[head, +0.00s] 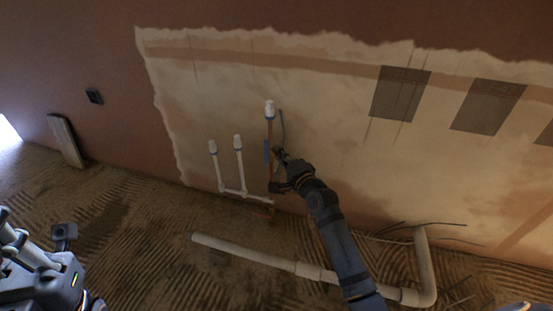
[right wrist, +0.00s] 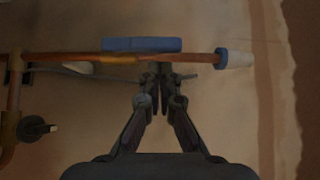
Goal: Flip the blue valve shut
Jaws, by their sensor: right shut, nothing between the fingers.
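The blue valve handle (head: 266,152) is a long bar on an upright copper pipe (head: 270,132) against the wall. In the right wrist view the blue handle (right wrist: 142,45) lies along the copper pipe (right wrist: 195,57), parallel to it. My right gripper (head: 279,153) is at the right side of the pipe, close to the handle. In the right wrist view its fingertips (right wrist: 157,72) are together and empty, just below the pipe and handle. I cannot tell whether they touch. The valve body is mostly hidden.
Two white capped pipes (head: 239,158) stand left of the copper pipe. A thick white pipe (head: 245,250) lies on the ridged floor below. A dark round fitting (right wrist: 32,128) is at left in the wrist view. Grey mesh patches (head: 400,93) are on the wall at right.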

